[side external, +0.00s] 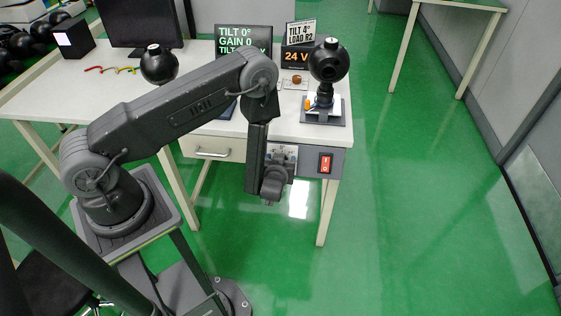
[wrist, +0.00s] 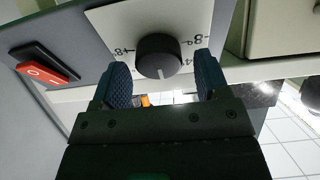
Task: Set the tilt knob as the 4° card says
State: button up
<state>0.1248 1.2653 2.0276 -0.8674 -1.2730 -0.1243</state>
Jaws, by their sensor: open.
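The black tilt knob (wrist: 158,54) sits on a light dial plate (wrist: 106,17) with degree marks. Its white pointer line points toward the bottom of the wrist view, and the marks are partly hidden. My gripper (wrist: 162,66) is open, with one finger on each side of the knob and visible gaps. I cannot tell how far the tips reach along it. In the side external view my gripper (side external: 274,185) is at the desk's front panel. The card (side external: 301,33) reads TILT 4° LOAD R2. A screen (side external: 243,40) reads TILT 0° GAIN 0; its lowest line is partly hidden.
A red rocker switch (side external: 325,163) is on the panel beside the dial; it also shows in the wrist view (wrist: 45,72). A black ball-shaped camera (side external: 328,62) stands on the desk. A 24 V display (side external: 297,56) is behind it. A drawer (side external: 213,148) is left of the panel.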

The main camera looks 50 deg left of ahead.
jog(key=shift+c, duration=0.5)
jog(key=c, duration=0.8)
jog(key=shift+m, duration=0.3)
jog(key=m, duration=0.4)
jog(key=shift+m+t, duration=0.3)
jog(key=shift+d+m+h, duration=0.15)
jog(key=shift+m+h, duration=0.45)
jog(key=shift+m, duration=1.8)
jog(key=o, duration=0.9)
